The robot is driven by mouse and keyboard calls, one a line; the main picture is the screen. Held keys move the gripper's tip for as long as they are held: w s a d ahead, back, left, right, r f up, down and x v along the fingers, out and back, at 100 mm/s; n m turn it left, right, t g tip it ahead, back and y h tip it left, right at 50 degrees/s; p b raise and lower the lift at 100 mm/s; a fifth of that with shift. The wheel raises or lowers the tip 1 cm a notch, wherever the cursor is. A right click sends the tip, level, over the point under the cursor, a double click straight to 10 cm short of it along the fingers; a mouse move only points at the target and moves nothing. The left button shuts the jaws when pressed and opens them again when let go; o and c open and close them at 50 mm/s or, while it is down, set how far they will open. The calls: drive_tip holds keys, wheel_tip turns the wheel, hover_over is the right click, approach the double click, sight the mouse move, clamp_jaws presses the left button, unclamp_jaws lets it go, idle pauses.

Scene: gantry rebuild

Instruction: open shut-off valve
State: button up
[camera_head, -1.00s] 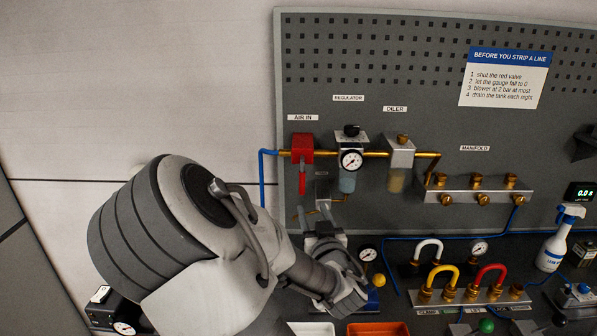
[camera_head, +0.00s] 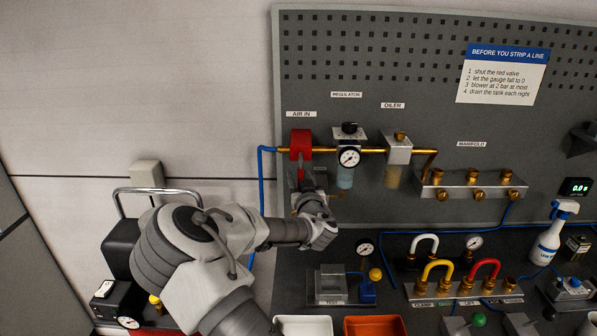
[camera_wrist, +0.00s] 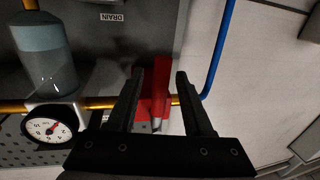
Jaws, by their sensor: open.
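The red shut-off valve (camera_head: 301,144) sits on the brass pipe under the AIR IN label. Its red lever hangs down in the head view, partly hidden by my gripper. My gripper (camera_head: 304,187) is just below the valve body, at the lever. In the wrist view, which is turned upside down, the red lever (camera_wrist: 161,78) shows between the two black fingers of my open gripper (camera_wrist: 160,74). Whether either finger touches the lever cannot be told.
The regulator gauge (camera_head: 349,157) is close right of the valve and also shows in the wrist view (camera_wrist: 46,129). A blue hose (camera_head: 261,180) runs down at the valve's left. The manifold (camera_head: 472,185) is farther right. Coloured hose loops and bins cover the bench below.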

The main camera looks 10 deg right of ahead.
drive_tip(key=shift+w, duration=1.05)
drive_tip(key=shift+c, duration=0.3)
clamp_jaws()
idle(0.5)
